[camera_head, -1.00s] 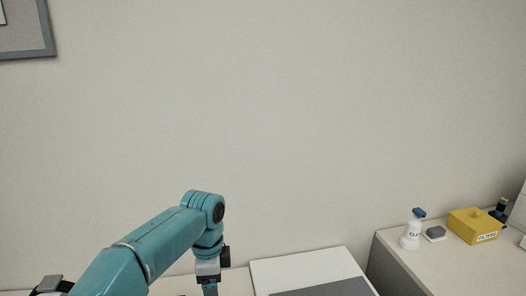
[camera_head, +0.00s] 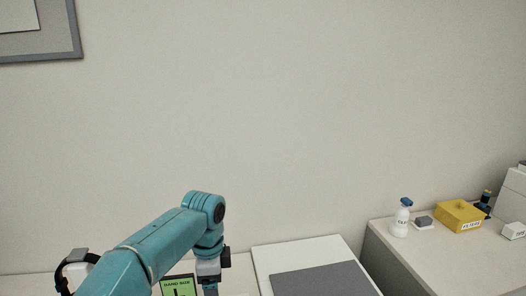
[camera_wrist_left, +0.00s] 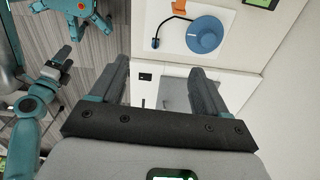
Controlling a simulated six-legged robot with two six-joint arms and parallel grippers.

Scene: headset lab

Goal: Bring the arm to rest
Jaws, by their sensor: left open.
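My left arm comes in from the lower left in the head view and bends down at its wrist. My left gripper hangs below the wrist at the bottom edge there, with its tips cut off. In the left wrist view my left gripper (camera_wrist_left: 160,72) shows two dark fingers wide apart with nothing between them.
A green hand-side sign (camera_head: 178,284) and a strapped headset (camera_head: 74,271) are near the arm. A white board with a grey panel (camera_head: 322,281) lies to the right. A side counter (camera_head: 405,257) holds a white bottle (camera_head: 400,219) and a yellow box (camera_head: 459,215). The wrist view shows a blue round object (camera_wrist_left: 205,35).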

